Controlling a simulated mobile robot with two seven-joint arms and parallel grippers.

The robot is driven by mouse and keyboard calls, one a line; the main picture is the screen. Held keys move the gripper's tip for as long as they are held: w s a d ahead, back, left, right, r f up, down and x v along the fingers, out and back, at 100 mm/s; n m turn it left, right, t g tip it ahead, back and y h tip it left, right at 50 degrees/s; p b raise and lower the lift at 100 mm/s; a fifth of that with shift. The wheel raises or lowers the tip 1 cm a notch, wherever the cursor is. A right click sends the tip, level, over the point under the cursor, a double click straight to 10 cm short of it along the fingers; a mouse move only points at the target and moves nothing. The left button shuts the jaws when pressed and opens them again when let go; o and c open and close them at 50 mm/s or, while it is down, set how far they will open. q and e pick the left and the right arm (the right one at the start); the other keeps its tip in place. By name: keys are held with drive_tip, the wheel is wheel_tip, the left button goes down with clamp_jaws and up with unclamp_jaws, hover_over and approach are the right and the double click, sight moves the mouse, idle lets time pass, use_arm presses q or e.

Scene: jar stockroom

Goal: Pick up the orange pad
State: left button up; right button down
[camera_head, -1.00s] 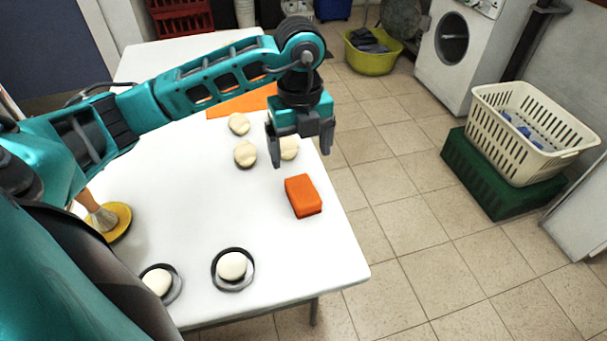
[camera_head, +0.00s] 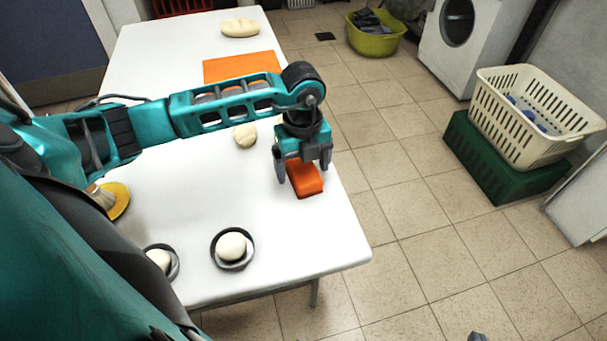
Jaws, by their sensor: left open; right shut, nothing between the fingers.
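The orange pad (camera_head: 308,188), a small thick block, lies on the white table near its right edge. My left gripper (camera_head: 303,171) is open and points down over the pad. Its two fingers appear on either side of the pad's far part, and the hand hides the pad's far end. I cannot tell whether the fingers touch it. Only the grey tip of my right gripper (camera_head: 478,337) shows at the bottom edge, far from the pad, over the floor.
On the white table (camera_head: 200,215) are a flat orange sheet (camera_head: 240,66), a pale loaf (camera_head: 240,28), a dough ball (camera_head: 245,136), dark rings holding pale balls (camera_head: 231,246), and a yellow disc (camera_head: 117,200). A cream basket (camera_head: 520,125) stands right on a green crate (camera_head: 490,165).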

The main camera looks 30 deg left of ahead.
sight(303, 167)
use_arm(q)
drive_tip(key=shift+f, duration=0.65)
drive_tip(key=c, duration=1.1)
drive_tip(key=shift+o, duration=0.2)
wheel_tip(303, 167, up, 20)
drive_tip(key=p, duration=0.2)
drive_tip(key=o, duration=0.5)
drive_tip(key=c, duration=0.4)
